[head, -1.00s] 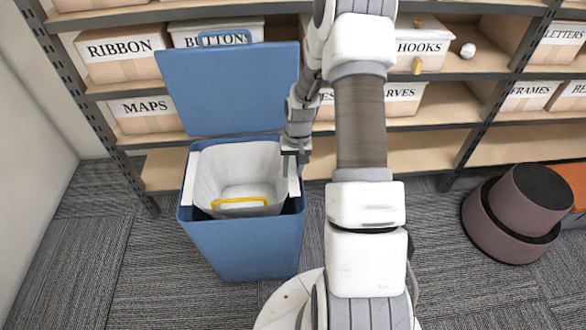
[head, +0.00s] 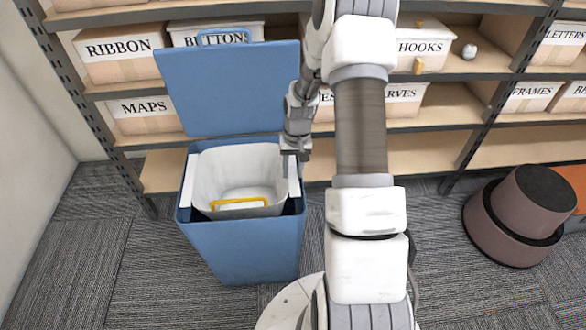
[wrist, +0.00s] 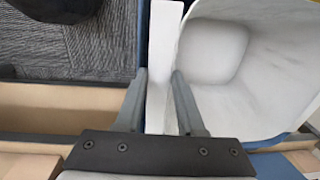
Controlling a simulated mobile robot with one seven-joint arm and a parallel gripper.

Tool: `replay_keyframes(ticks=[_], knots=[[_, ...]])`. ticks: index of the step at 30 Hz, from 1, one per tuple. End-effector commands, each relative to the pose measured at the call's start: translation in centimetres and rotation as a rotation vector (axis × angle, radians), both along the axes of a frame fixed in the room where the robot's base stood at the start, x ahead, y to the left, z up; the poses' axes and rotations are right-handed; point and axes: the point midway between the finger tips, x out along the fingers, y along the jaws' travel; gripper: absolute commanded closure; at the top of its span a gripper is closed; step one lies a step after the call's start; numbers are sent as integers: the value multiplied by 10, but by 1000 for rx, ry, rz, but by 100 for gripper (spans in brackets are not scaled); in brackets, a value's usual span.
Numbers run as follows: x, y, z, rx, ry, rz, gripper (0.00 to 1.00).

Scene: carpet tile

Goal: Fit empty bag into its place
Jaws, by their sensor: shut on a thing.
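The empty white bag (head: 225,172) hangs inside the blue bin (head: 245,250), mouth up and open. A yellow handle (head: 238,204) shows at its near side. White strips run along its left and right edges. The bin's blue lid (head: 232,88) stands open at the back. My gripper (head: 294,153) is at the bag's right edge, near the back of the bin. In the wrist view, my gripper (wrist: 160,100) has its two fingers on either side of the white edge strip (wrist: 160,60), shut on it. The empty inside of the bag (wrist: 215,50) shows beside it.
A shelf unit with labelled boxes, such as RIBBON (head: 120,52) and MAPS (head: 150,112), stands close behind the bin. A brown round stool-like object (head: 515,215) is at the right. Carpet lies open to the left and in front of the bin.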

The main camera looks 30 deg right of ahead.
Motion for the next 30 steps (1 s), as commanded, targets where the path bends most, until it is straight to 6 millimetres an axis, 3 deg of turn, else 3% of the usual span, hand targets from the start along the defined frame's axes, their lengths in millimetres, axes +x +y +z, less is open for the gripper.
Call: replay_keyframes(ticks=[1, 11, 12, 17, 18, 23, 30], knots=[[-5, -3, -59, 1, -21, -7, 100], [-5, -3, -59, 1, -21, -8, 100], [-5, -3, -59, 1, -21, -8, 61], [-5, -4, -59, 1, -21, -9, 32], [-5, -4, -58, 1, -21, -9, 28], [-5, -5, -43, -1, -24, -9, 28], [-7, -7, 12, -5, -23, -8, 28]])
